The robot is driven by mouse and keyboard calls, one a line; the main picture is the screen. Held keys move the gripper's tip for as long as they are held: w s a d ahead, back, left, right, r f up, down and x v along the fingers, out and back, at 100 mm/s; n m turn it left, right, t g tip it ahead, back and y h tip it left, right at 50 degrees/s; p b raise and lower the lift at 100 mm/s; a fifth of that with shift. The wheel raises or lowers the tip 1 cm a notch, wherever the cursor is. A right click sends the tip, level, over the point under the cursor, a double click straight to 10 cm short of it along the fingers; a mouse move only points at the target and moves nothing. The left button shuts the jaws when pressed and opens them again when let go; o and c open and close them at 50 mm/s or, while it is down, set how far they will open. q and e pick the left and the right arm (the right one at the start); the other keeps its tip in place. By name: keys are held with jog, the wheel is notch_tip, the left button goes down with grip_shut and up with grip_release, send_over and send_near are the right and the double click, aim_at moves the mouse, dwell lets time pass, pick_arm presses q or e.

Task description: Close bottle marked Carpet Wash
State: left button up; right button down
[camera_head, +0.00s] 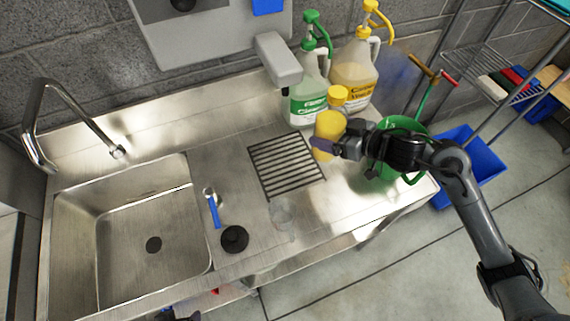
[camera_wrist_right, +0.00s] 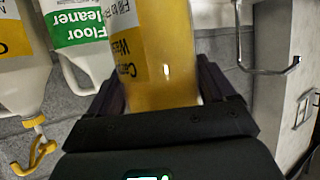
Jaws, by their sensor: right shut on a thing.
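A yellow bottle (camera_head: 329,126) stands near the back right of the steel counter. In the right wrist view the bottle (camera_wrist_right: 165,60) is see-through with amber liquid, and its label ends in "Wash". My right gripper (camera_head: 322,146) is shut on its body from the front right. A yellow cap (camera_head: 337,95) shows at the bottle's top; I cannot tell whether it is seated or loose. The bottle's top is outside the right wrist view.
Behind stand a Carpet Wash jug (camera_head: 354,76) with yellow pump and a green-topped Floor Cleaner jug (camera_head: 309,90). A green bucket (camera_head: 385,167) is right of the bottle. A drain grate (camera_head: 285,165), clear cup (camera_head: 282,214), blue-handled brush (camera_head: 214,210) and sink (camera_head: 150,215) lie left.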

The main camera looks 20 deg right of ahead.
jog(key=shift+r, duration=0.1)
jog(key=w+a+f+b, duration=0.3)
jog(key=w+a+f, duration=0.4)
jog(key=w+a, duration=0.1)
jog(key=shift+a, duration=0.35)
dwell(0.3)
jog(key=shift+f+b, duration=0.65)
jog(key=shift+f, duration=1.3)
jog(key=shift+f, duration=0.15)
grip_release()
jog(key=shift+f, duration=0.1)
